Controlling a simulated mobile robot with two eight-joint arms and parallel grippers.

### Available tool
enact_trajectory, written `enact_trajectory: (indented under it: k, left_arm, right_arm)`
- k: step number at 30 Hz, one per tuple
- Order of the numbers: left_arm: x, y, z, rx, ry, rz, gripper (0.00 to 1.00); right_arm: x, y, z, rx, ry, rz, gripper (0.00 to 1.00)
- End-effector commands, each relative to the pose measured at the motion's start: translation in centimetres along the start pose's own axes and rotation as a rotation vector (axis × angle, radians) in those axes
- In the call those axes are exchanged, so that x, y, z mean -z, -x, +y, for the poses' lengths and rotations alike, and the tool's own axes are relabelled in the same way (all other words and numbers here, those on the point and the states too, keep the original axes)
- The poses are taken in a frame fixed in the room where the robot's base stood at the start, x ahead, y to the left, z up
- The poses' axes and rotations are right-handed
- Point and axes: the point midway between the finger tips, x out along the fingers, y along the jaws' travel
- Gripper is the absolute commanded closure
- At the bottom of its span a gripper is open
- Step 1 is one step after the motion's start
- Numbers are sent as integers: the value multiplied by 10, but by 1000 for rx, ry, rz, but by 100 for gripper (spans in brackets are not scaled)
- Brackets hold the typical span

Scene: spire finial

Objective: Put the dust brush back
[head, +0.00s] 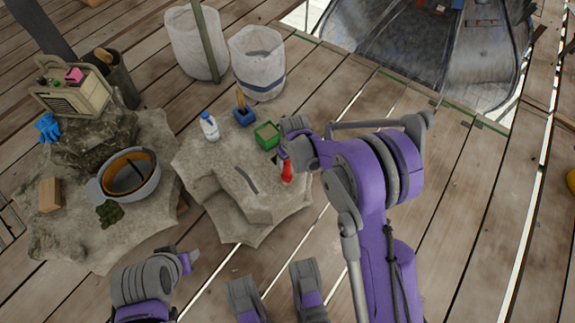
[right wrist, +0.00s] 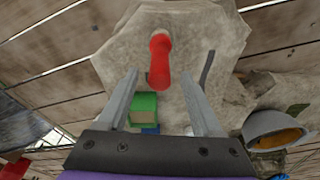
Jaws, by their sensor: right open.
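A red-handled tool (head: 287,173) stands on the pale stone slab, close to the slab's right edge; I cannot tell for sure whether it is the dust brush. In the right wrist view its red handle (right wrist: 160,60) shows between and beyond the fingertips. My right gripper (right wrist: 168,82) is open, with nothing visibly clamped, its fingers on either side of the handle's lower end as pictured. In the head view the right gripper (head: 284,154) is just above the tool and partly hidden by its own arm. A blue holder (head: 243,118) with a wooden handle upright in it stands behind.
A green box (head: 267,135) and a white bottle (head: 209,126) stand on the same slab (head: 218,172). On the left rock are a grey bucket (head: 150,185), a wood block (head: 49,194), a blue glove (head: 47,127) and a radio (head: 72,98). White sacks (head: 257,62) stand behind.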

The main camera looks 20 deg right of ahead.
Motion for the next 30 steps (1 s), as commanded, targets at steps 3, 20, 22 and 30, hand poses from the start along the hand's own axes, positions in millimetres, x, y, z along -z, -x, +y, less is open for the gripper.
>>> enact_trajectory:
  k: [3,20,22,30]
  left_arm:
    - [2,7,0,0,0,2,50]
    - [3,11,0,0,0,3,50]
    - [3,11,0,0,0,3,50]
    - [3,11,0,0,0,3,50]
  right_arm:
    - [0,23,0,0,0,0,33]
    - [-26,99,-4,-15,-42,36,33]
    - [-44,127,-7,-22,-64,55,33]
    - [-127,203,-24,-48,-153,136,33]
